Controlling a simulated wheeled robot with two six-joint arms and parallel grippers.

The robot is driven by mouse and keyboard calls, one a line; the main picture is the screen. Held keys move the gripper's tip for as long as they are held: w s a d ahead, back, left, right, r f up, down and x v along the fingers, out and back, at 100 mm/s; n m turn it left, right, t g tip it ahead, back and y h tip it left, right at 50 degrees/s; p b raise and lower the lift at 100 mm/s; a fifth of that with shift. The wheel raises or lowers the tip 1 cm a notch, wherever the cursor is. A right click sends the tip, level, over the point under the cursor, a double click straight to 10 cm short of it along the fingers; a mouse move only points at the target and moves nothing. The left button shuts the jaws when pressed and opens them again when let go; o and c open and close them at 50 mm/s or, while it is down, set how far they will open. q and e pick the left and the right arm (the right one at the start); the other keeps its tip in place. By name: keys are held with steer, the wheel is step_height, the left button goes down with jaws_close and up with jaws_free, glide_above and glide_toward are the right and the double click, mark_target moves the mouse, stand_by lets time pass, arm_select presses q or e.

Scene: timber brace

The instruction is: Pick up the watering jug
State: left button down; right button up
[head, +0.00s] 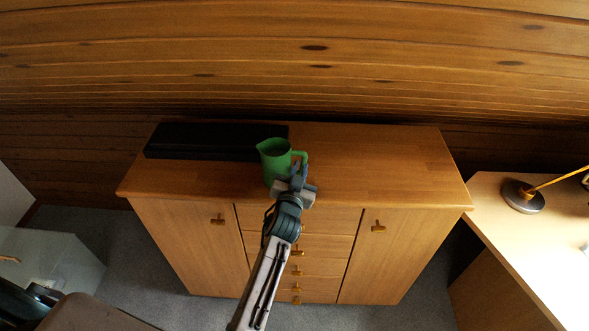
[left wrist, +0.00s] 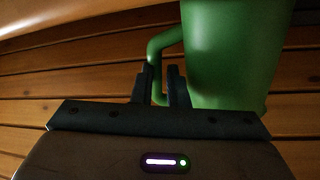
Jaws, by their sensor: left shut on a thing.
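The green watering jug (head: 274,160) is upright at the top of the wooden cabinet in the head view, near its middle. Its handle is on the right side. My left gripper (head: 293,180) reaches it from the front. In the left wrist view the jug (left wrist: 232,55) fills the upper right, and my left gripper (left wrist: 165,85) is shut on its handle, with a finger on each side. Wall planks show behind the jug there. I cannot tell if the jug's base touches the cabinet top. My right gripper is not in view.
The wooden cabinet (head: 390,165) has a clear top on the right. A flat black case (head: 200,141) lies on it beside the jug, to the left. A desk (head: 545,220) with a lamp base (head: 523,197) stands at the right. A plank wall (head: 400,60) rises behind.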

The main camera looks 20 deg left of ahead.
arm_select(q)
steer(key=shift+w+r, duration=0.1)
steer(key=shift+r, duration=0.7)
steer(key=s+a+r+b, duration=0.1)
steer(key=s+a, duration=0.2)
steer(key=s, duration=0.4)
steer(key=s+a+r+b, duration=0.2)
steer(key=s+a, duration=0.2)
steer(key=s, duration=0.3)
steer(key=shift+s+r, duration=0.15)
steer(key=shift+s, duration=0.1)
